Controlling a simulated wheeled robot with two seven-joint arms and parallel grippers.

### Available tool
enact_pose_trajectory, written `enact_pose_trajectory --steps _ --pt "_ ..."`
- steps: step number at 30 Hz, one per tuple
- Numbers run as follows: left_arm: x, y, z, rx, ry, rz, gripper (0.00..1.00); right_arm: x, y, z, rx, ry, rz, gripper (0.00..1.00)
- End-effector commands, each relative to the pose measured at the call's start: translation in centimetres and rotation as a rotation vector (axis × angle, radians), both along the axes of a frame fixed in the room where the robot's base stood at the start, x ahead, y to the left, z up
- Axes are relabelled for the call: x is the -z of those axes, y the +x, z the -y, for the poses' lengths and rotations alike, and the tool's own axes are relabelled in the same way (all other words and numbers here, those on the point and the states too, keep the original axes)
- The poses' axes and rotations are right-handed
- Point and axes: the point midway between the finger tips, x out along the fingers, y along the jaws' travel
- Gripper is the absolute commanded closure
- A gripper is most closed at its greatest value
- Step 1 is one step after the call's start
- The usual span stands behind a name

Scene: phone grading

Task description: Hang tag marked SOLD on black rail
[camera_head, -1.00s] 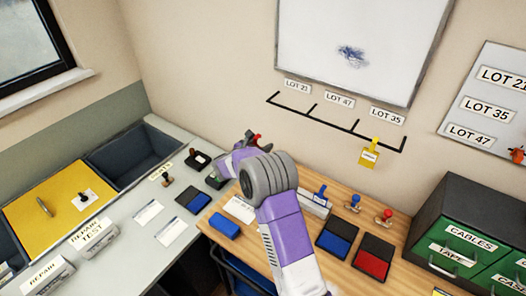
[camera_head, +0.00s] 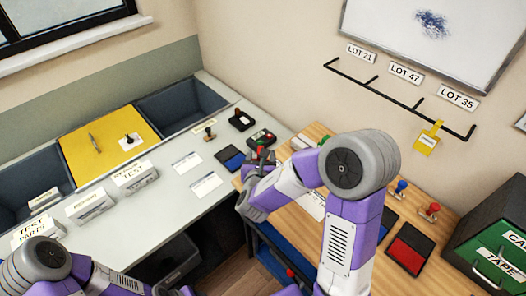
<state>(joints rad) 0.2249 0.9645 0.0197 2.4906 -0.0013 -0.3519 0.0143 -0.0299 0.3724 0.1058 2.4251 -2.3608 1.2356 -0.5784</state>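The black rail (camera_head: 385,89) is fixed on the wall and has several short pegs. A yellow tag (camera_head: 427,143) with a white label hangs near the rail's right end, below the LOT 35 sign; its print is too small to read. I cannot make out a tag reading SOLD. My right gripper (camera_head: 253,204) is over the left end of the wooden table.
LOT 21 (camera_head: 361,54), LOT 47 (camera_head: 405,73) and LOT 35 (camera_head: 457,97) signs are above the rail. A blue pad and a red pad (camera_head: 410,250) lie on the wooden table. The grey counter (camera_head: 165,225) has bare space.

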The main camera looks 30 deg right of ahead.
Motion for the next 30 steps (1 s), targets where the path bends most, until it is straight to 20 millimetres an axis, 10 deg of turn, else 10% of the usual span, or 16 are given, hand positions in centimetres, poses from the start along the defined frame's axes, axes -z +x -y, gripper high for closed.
enact_pose_trajectory --steps 11,21,30 --pt "-1.1 0.0 0.0 0.0 0.0 0.0 0.57 -4.6 -2.1 9.3 0.241 -0.019 0.004 0.68" --pt "-2.8 0.0 0.0 0.0 0.0 0.0 0.57 -10.6 -7.4 22.1 0.608 -0.01 0.004 0.68" --pt "-3.4 0.0 0.0 0.0 0.0 0.0 0.57 -12.8 -10.5 26.6 0.749 0.007 0.004 0.68"
